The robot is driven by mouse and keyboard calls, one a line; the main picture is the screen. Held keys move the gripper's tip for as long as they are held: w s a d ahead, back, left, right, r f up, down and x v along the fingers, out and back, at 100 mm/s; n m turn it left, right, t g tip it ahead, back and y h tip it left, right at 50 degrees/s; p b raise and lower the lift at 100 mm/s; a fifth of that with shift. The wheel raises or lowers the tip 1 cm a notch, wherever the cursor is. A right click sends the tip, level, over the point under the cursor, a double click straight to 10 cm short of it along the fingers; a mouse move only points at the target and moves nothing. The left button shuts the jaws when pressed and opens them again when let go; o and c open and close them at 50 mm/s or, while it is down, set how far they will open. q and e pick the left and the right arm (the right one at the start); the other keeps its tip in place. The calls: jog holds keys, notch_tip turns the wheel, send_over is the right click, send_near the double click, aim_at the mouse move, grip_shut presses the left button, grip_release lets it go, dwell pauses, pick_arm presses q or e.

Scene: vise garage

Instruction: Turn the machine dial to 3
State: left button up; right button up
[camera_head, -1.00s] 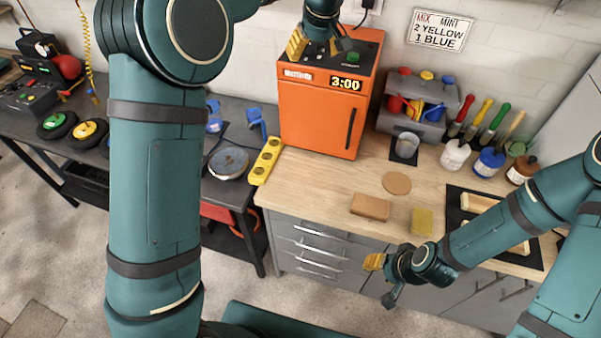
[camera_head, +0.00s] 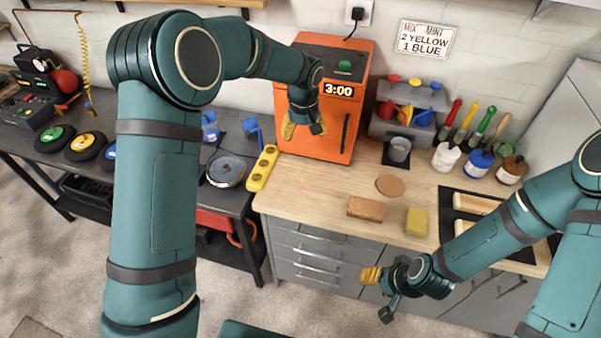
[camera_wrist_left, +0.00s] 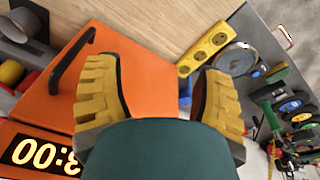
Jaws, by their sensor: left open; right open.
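The orange machine (camera_head: 330,130) stands on the wooden counter against the wall, and its display (camera_head: 339,90) reads 3:00. A green round control (camera_head: 344,65) shows on its dark top; I cannot tell its exact setting. My left gripper (camera_head: 303,131) is open and empty, pointing down in front of the machine's orange front, left of its dark handle (camera_head: 346,133). In the left wrist view, the yellow finger pads (camera_wrist_left: 160,85) are spread apart with the orange front behind them, and the display (camera_wrist_left: 40,152) shows at lower left. My right gripper (camera_head: 379,292) is open and empty before the counter's front edge.
A yellow strip (camera_head: 262,168) and a round pan (camera_head: 226,167) lie left of the machine. A grey caddy (camera_head: 410,110), a metal cup (camera_head: 399,150) and paint jars (camera_head: 480,161) stand right. A brown block (camera_head: 366,208) and yellow sponge (camera_head: 417,221) lie near the front.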

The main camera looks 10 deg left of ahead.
pick_arm(q)
jog(key=s+f+m+h, duration=0.1)
jog(key=s+f, duration=0.4)
jog(key=f, duration=0.5)
jog(key=shift+d+g, duration=0.3)
jog(key=shift+g, duration=0.1)
jog(key=shift+s+f, duration=0.1)
